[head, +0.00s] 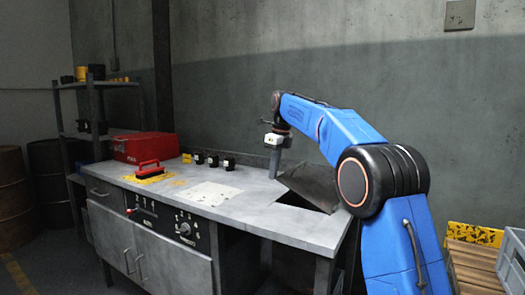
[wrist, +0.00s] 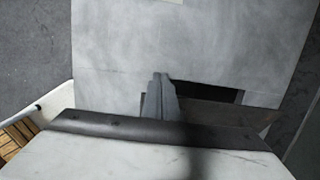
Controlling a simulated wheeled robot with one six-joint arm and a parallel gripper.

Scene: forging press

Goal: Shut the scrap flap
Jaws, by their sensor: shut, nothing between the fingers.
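The scrap flap (head: 312,184) is a dark grey plate on the right part of the bench top. It stands open, tilted up above a dark rectangular opening (head: 305,201). In the wrist view the flap (wrist: 210,114) shows as a brownish dark strip below the dark opening (wrist: 215,92). My gripper (head: 273,172) points down just left of the flap. In the wrist view my gripper (wrist: 160,78) has its fingers together and empty, at the left end of the opening. I cannot tell whether it touches the flap.
The grey bench (head: 255,214) has a clear top around a pale sheet (head: 208,194). A red toolbox (head: 145,147), a red-handled block (head: 148,170) and several small black items (head: 213,160) stand at left. A pallet (head: 475,265) and a grey crate (head: 512,260) are at right.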

